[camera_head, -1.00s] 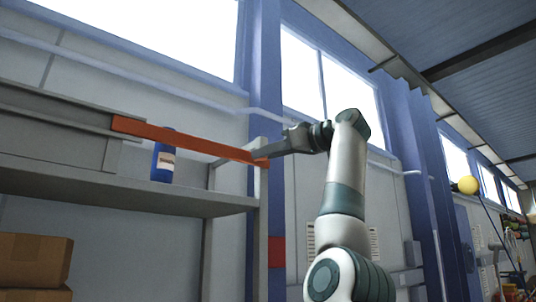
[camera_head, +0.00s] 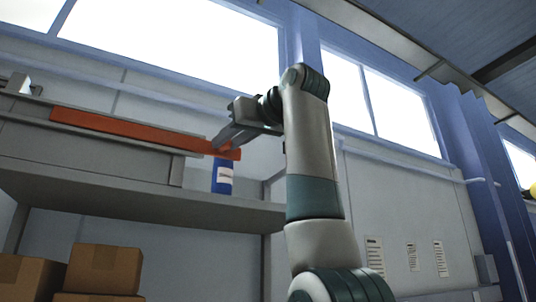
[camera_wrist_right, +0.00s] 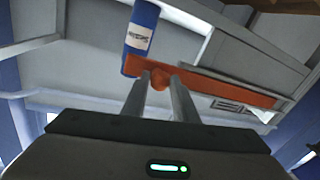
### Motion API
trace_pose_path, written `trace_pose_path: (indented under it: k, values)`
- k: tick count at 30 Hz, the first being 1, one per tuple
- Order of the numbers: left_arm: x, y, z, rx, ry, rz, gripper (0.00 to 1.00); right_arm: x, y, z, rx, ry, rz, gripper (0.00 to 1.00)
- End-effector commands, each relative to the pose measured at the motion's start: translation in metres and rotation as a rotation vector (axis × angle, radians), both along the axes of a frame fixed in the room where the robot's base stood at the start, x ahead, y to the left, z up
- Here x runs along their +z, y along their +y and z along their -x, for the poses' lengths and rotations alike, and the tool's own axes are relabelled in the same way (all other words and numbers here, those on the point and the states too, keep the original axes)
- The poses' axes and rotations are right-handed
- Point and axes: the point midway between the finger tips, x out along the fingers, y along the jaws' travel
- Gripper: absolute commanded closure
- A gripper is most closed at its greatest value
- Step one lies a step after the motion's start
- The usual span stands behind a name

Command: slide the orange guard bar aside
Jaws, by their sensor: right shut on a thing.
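The orange guard bar (camera_head: 125,130) runs along the front of a grey box-like unit on the shelf, its right end just past the unit's edge. My right gripper (camera_head: 222,143) is shut on the bar's right end. In the right wrist view, the two fingers (camera_wrist_right: 159,84) close around an orange knob on the bar (camera_wrist_right: 220,88). A blue bottle with a white label (camera_head: 222,175) stands on the shelf just behind and below the bar's end; it also shows in the right wrist view (camera_wrist_right: 140,38). My left gripper is out of view.
The grey shelf (camera_head: 150,198) extends right past the bottle with bare space. Cardboard boxes (camera_head: 103,268) are stacked below at the left. A wall with posted papers (camera_head: 374,255) and windows lies behind.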

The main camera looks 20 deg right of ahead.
Motion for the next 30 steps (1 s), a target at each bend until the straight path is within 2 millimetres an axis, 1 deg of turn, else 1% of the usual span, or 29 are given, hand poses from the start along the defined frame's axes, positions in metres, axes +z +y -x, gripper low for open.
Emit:
trace_pose_path:
  k: [1,3,6,10,12,16,26,27,29,30]
  values:
    - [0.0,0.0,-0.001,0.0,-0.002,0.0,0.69,-0.001,0.019,0.001,0.002,0.003,0.005,1.0]
    - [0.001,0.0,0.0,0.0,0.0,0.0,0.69,-0.001,0.04,0.003,0.003,0.003,0.005,1.0]
    - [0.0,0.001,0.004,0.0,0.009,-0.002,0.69,-0.001,0.064,0.005,0.003,0.004,0.003,1.0]
    - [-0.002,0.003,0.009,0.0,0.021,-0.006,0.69,0.0,0.085,0.006,0.001,0.004,0.003,1.0]
    - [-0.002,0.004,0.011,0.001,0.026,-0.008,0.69,0.0,0.093,0.007,0.001,0.003,0.002,1.0]
    - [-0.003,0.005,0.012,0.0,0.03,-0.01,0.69,0.0,0.1,0.007,0.001,0.003,0.001,1.0]
    - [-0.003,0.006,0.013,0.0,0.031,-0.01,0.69,0.0,0.102,0.008,0.003,0.002,0.001,1.0]
    - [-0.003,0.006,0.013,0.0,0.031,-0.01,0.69,0.0,0.102,0.008,0.003,0.002,0.001,0.69]
    - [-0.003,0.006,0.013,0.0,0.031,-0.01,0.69,0.0,0.102,0.008,0.003,0.002,0.001,0.56]
    - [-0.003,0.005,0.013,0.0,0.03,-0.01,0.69,0.0,0.102,0.008,0.003,0.002,0.001,0.56]
